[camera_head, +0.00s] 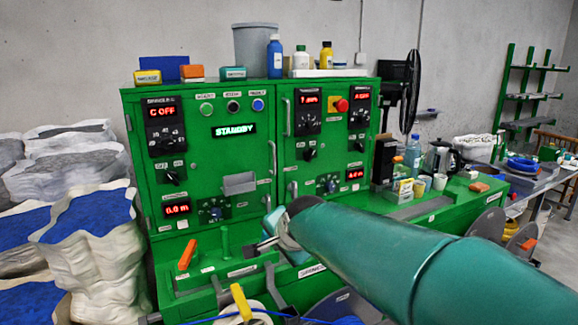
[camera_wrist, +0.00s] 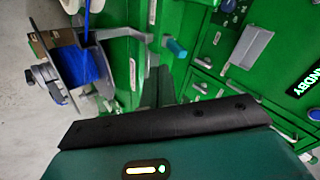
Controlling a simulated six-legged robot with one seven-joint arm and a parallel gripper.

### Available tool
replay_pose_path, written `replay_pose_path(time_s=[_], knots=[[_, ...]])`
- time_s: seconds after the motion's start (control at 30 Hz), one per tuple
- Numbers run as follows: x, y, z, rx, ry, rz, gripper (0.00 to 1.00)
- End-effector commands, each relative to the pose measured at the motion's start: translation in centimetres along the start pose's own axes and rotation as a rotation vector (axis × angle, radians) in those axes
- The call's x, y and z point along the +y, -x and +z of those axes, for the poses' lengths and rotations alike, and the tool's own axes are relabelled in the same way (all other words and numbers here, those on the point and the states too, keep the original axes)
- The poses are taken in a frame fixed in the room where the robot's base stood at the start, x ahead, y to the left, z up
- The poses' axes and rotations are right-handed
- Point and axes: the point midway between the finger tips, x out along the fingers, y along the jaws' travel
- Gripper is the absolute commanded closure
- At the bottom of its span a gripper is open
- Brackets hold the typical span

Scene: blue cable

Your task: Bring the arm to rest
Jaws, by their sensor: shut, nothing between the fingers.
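My arm (camera_head: 400,255) reaches in from the lower right, its teal links stretched toward the green control cabinet (camera_head: 213,150). My gripper (camera_head: 262,246) is at the arm's far end, in front of the cabinet's lower part and above the green machine bed. It is small and partly hidden by the wrist. It is shut with nothing held. In the wrist view, my teal and black wrist housing fills the bottom, and the green cabinet front with a grey tray (camera_wrist: 250,46) lies beyond.
An orange handle (camera_head: 187,255) and a yellow handle (camera_head: 241,302) stand up from the bed. A blue cable (camera_head: 250,314) runs along the lower edge. A spool with blue winding (camera_wrist: 82,66) shows in the wrist view. White and blue sacks (camera_head: 90,230) are at left.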

Motion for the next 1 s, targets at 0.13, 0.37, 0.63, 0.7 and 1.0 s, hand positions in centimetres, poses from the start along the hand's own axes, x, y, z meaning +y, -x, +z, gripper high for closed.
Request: replay_pose_path(time_s=[0.13, 0.37, 0.63, 0.7, 1.0], knots=[[6.4, 5.5, -1.6, -0.014, 0.167, 0.070, 1.00], [15.9, 12.8, -0.4, -0.050, 0.472, 0.190, 1.00], [24.9, 17.8, 3.0, -0.111, 0.771, 0.336, 1.00], [25.9, 18.2, 3.5, -0.123, 0.807, 0.356, 1.00], [26.5, 18.4, 3.8, -0.133, 0.831, 0.367, 1.00]])
